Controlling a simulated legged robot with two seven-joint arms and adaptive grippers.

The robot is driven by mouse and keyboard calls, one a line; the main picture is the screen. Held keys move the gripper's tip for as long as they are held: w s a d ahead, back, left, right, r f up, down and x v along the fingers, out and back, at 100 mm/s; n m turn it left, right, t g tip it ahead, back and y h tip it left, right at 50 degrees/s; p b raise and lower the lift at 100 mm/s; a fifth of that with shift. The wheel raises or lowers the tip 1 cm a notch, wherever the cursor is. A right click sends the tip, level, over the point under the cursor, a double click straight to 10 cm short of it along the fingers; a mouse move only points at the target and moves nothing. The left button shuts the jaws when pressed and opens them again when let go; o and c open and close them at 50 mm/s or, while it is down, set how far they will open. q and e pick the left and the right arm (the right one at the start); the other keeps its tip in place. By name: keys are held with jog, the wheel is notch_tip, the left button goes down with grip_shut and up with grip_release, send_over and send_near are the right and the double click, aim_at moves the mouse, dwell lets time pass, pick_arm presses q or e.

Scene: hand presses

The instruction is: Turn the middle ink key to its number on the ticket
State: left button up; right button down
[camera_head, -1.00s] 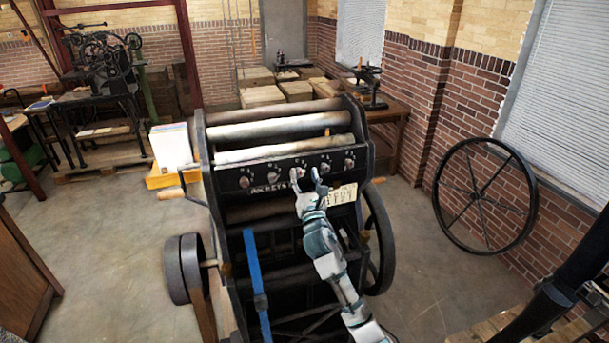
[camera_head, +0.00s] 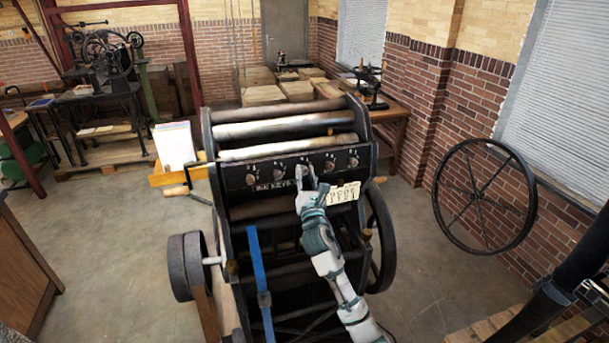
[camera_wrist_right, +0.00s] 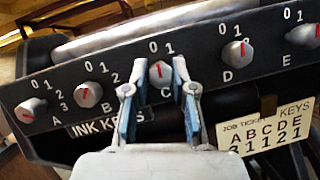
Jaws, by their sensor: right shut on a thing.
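The middle ink key, marked C (camera_wrist_right: 160,73), is a round grey knob with a red pointer line on the dark ink-key panel (camera_head: 240,178). Its pointer stands nearly upright, close under the printed 0 and 1. My right gripper (camera_head: 306,176) is at this key; in the wrist view its two blue-padded fingers (camera_wrist_right: 158,88) are shut on it from both sides. The cream job ticket (camera_wrist_right: 262,132) is at the lower right of the panel; its C column appears to read 1. It also shows in the head view (camera_head: 342,194). My left gripper is out of view.
Key B (camera_wrist_right: 89,94) and key D (camera_wrist_right: 237,54) flank the held key, with A (camera_wrist_right: 33,108) and E (camera_wrist_right: 303,35) farther out. Rollers (camera_head: 285,128) lie above the panel. A crank handle (camera_head: 176,190) sticks out left; a large wheel leans right.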

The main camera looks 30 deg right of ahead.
jog(key=m, duration=0.2)
jog(key=m+g+h+p, duration=0.1)
jog(key=m, duration=0.1)
jog(key=shift+r+h, duration=0.15)
jog(key=shift+h, duration=0.15)
jog(key=m+g+h+p, duration=0.1)
jog(key=m, duration=0.2)
jog(key=shift+a, duration=0.1)
jog(key=shift+m+g+p, duration=0.45)
jog(key=shift+m+g, duration=0.25)
jog(key=shift+m, duration=0.4)
jog(key=c, duration=1)
grip_release()
jog(key=shift+w, duration=0.1)
jog(key=shift+o, duration=0.2)
jog(key=shift+w, duration=0.1)
jog(key=shift+f, duration=0.2)
